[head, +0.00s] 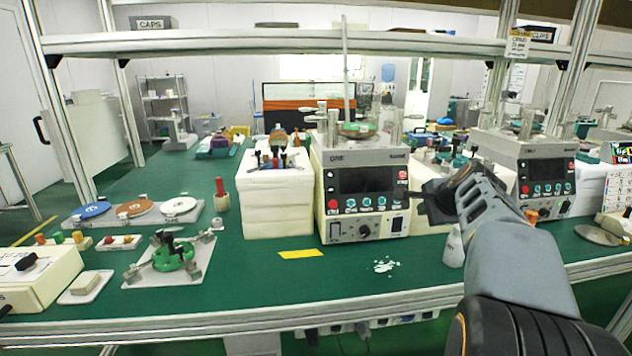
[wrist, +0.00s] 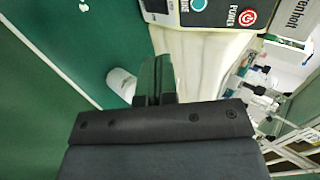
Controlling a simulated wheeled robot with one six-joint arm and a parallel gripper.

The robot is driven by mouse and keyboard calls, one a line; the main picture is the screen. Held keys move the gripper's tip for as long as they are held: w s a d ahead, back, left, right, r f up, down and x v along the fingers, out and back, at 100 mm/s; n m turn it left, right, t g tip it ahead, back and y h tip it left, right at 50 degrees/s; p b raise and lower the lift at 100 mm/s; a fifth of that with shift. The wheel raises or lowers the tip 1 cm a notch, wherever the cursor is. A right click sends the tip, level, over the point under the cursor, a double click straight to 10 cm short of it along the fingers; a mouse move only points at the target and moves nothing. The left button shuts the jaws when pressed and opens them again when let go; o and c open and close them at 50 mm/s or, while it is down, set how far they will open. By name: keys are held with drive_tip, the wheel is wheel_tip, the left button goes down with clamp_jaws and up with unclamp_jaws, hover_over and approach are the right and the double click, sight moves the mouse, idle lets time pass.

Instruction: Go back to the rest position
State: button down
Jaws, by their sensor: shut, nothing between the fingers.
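My gripper (head: 432,200) is in the head view in front of the right side of the middle lapping machine (head: 362,195), above the green bench. In the wrist view its dark fingers (wrist: 155,80) are together with nothing between them. My grey arm reaches in from the lower right. A white bottle (head: 454,247) stands on the bench just below the gripper. It also shows in the wrist view (wrist: 121,84), left of the fingers. The machine's panel with its red POWER button (wrist: 247,17) shows at the top of the wrist view.
A second machine (head: 530,170) stands to the right, close behind my arm. White blocks (head: 276,192) stand left of the middle machine. A yellow note (head: 300,253) and a white spill (head: 384,265) lie in front. A metal shelf (head: 290,45) crosses above. The front centre bench is mostly clear.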

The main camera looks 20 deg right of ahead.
drive_tip(key=s+a+r+n+g+y+p, duration=0.1)
drive_tip(key=s+a+r+n+p, duration=0.15)
drive_tip(key=a+p, duration=0.3)
drive_tip(key=s+a+r+n+g+p, duration=0.1)
drive_tip(key=s+a+r+n+p, duration=0.1)
drive_tip(key=a+n+p, duration=0.3)
drive_tip(key=s+a+r+n+g+y+p, duration=0.1)
drive_tip(key=s+a+r+n+p, duration=0.1)
drive_tip(key=a+p, duration=0.35)
drive_tip(key=s+a+r+n+g+p, duration=0.1)
drive_tip(key=s+a+n+g+p, duration=0.2)
drive_tip(key=s+a+n+p, duration=0.6)
drive_tip(key=shift+s+a+n+h, duration=0.25)
drive_tip(key=shift+s+n+h, duration=0.15)
drive_tip(key=shift+s+n, duration=0.25)
drive_tip(key=shift+s+r, duration=0.1)
